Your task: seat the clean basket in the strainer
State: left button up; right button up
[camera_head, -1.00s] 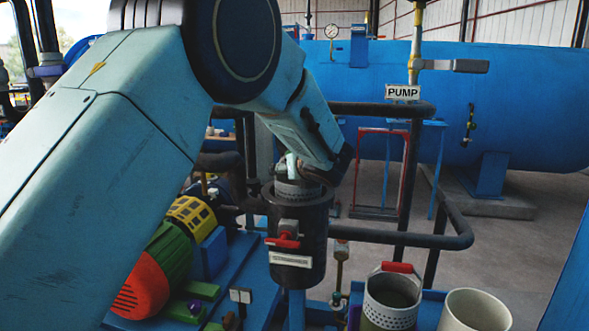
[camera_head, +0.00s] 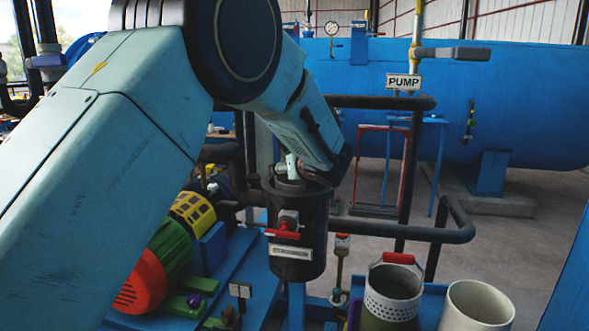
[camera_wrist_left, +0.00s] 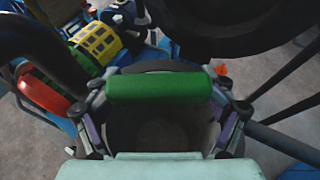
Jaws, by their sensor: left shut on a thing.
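The strainer (camera_head: 297,238) is an upright dark cylinder with a red-handled fitting and a white label on its front. My left gripper (camera_head: 292,172) is over its open top. In the left wrist view the gripper (camera_wrist_left: 163,115) is shut on the green handle (camera_wrist_left: 158,88) of the clean basket. The clean basket (camera_wrist_left: 125,135) is below the handle, its interior in shadow. In the head view most of the basket is hidden inside the strainer, with only a little grey at the mouth. I cannot tell whether it rests on the bottom. My right gripper is not in view.
A perforated basket with a red handle (camera_head: 397,258) stands in a container at the lower right, beside an open cream bucket (camera_head: 477,307). A motor with a red end, green body and yellow guard (camera_head: 168,257) is left of the strainer. Dark pipes (camera_head: 425,234) run behind.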

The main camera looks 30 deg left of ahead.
pick_arm(q)
jog(key=shift+f, duration=0.3)
jog(key=o, duration=1.6)
jog(key=shift+f, duration=0.1)
jog(key=shift+o, duration=0.2)
jog(key=shift+s, duration=0.1)
jog(key=v, duration=0.7)
jog(key=shift+d, duration=0.1)
jog(key=r+x, duration=0.1)
jog(key=x, duration=0.5)
jog(key=shift+w+a, duration=0.35)
jog(key=shift+a, duration=0.05)
